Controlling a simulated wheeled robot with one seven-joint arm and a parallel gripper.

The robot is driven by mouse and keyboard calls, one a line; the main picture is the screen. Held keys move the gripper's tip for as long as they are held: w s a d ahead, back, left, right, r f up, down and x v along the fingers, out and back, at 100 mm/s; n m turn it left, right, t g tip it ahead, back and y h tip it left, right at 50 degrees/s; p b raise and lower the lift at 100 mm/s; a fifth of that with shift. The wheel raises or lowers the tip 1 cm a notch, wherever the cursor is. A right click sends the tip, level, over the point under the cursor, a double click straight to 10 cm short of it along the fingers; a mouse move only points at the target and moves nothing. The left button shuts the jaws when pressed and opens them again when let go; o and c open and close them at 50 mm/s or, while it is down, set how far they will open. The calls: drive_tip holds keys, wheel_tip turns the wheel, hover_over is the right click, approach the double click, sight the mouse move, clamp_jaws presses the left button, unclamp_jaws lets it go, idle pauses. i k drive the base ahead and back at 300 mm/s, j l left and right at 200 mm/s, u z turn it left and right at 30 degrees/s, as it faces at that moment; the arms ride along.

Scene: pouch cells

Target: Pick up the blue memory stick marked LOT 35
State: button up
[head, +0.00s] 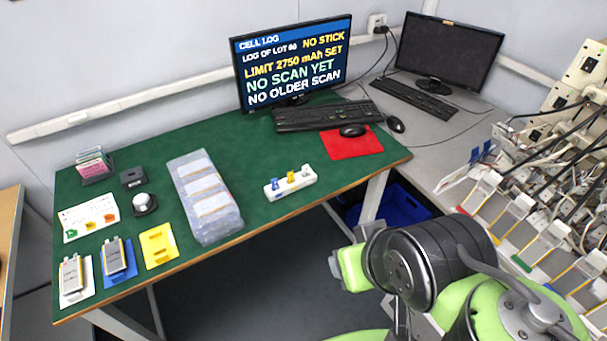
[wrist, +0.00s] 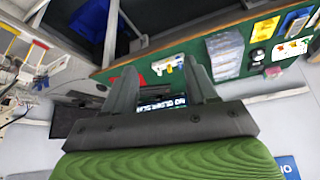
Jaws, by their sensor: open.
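A blue memory stick (head: 275,184) stands upright at the left end of a white holder (head: 292,190) on the green table. A yellow stick (head: 291,176) and a whitish one (head: 305,170) stand beside it. Their lot marks are too small to read. My gripper (wrist: 158,65) is open and empty in the wrist view. The holder also shows there, small and far off between the fingertips, with a gap to them. I cannot make out my fingers in the head view.
A monitor (head: 292,62) reads "NO STICK". A keyboard (head: 320,115) and a red mat (head: 352,143) with a mouse lie behind the holder. A clear-wrapped pack (head: 205,197) lies left of it. Pouch cells lie front left. Green tabletop around the holder is bare.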

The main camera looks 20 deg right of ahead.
sight(274, 182)
drive_tip(key=i+u, duration=0.7)
drive_tip(key=i+l+u, duration=0.1)
drive_tip(key=i+u, duration=0.25)
